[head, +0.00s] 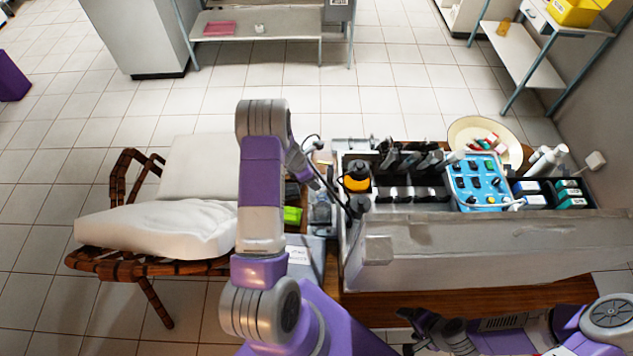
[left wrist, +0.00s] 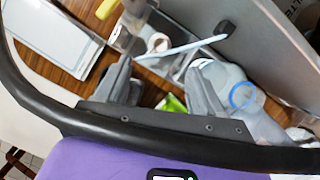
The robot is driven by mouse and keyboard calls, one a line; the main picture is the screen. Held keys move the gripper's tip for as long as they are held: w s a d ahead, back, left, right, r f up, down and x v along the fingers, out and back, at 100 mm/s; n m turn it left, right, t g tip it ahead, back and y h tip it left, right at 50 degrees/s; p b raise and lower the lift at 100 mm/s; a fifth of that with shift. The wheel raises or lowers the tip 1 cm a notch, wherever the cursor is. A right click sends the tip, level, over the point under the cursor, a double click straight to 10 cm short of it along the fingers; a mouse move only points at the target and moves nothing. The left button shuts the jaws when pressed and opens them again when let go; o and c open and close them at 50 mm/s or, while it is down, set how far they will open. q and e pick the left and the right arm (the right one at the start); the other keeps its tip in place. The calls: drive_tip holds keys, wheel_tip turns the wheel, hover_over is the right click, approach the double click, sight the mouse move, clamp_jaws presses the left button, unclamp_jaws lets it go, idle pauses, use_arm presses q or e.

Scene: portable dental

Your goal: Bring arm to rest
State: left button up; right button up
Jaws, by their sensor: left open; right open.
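My left arm, purple and grey, rises through the middle of the head view and bends down beside the grey case. Its gripper is mostly hidden there behind the arm. In the left wrist view my left gripper (left wrist: 165,82) is open, with two grey fingers apart and nothing clamped between them. A pale blue stick-like thing (left wrist: 180,49) lies beyond the fingertips. My right gripper (head: 418,330) is at the lower right of the head view, open and empty, in front of the table's near edge.
The grey case (head: 470,254) holds black handpieces, a blue control panel (head: 475,183) and boxes. A round cream dish (head: 457,131) is behind it. A slatted lounger (head: 130,262) with white cushions stands left. Tiled floor is free behind the table.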

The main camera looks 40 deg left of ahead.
sight(326, 188)
use_arm(q)
drive_tip(key=shift+v, duration=0.95)
drive_tip(key=shift+f, duration=0.1)
drive_tip(key=b+x, duration=0.1)
drive_tip(key=x, duration=1.1)
drive_tip(key=shift+d+f, duration=0.15)
drive_tip(key=shift+f, duration=0.2)
wheel_tip(326, 188, up, 3)
drive_tip(key=shift+w+f, duration=0.1)
drive_tip(key=shift+f, duration=0.15)
drive_tip(key=shift+r, duration=0.65)
drive_tip(key=shift+f, duration=0.1)
